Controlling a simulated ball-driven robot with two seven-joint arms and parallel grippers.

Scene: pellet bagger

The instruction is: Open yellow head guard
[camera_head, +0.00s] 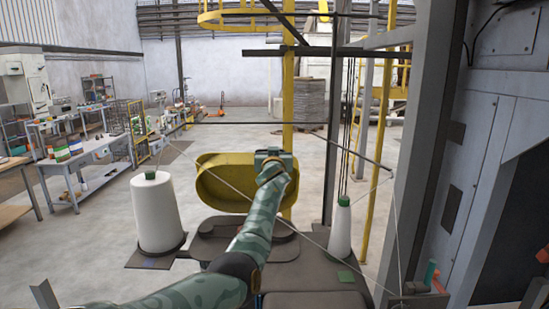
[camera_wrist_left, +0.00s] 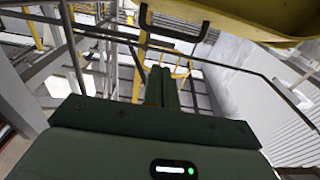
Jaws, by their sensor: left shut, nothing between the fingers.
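The yellow head guard (camera_head: 222,190) is an oval shell that stands tilted up behind the dark grey machine head (camera_head: 215,228), its hollow side facing me. My left gripper (camera_head: 270,153) is at the guard's upper right edge, its forearm crossing in front of the guard's right part. In the left wrist view the gripper's fingers (camera_wrist_left: 161,80) are shut together with nothing between them. The guard's yellow rim (camera_wrist_left: 265,20) crosses the top right there, with a dark bracket-like handle (camera_wrist_left: 175,28) beside it, apart from the fingertips. My right gripper is not in view.
A large white thread cone (camera_head: 155,215) stands left of the head and a smaller one (camera_head: 340,230) right. A thin thread and dark bars (camera_head: 290,52) cross the space above. A grey post (camera_head: 425,130) and cabinet (camera_head: 500,130) bound the right. Workbenches (camera_head: 85,160) stand at left.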

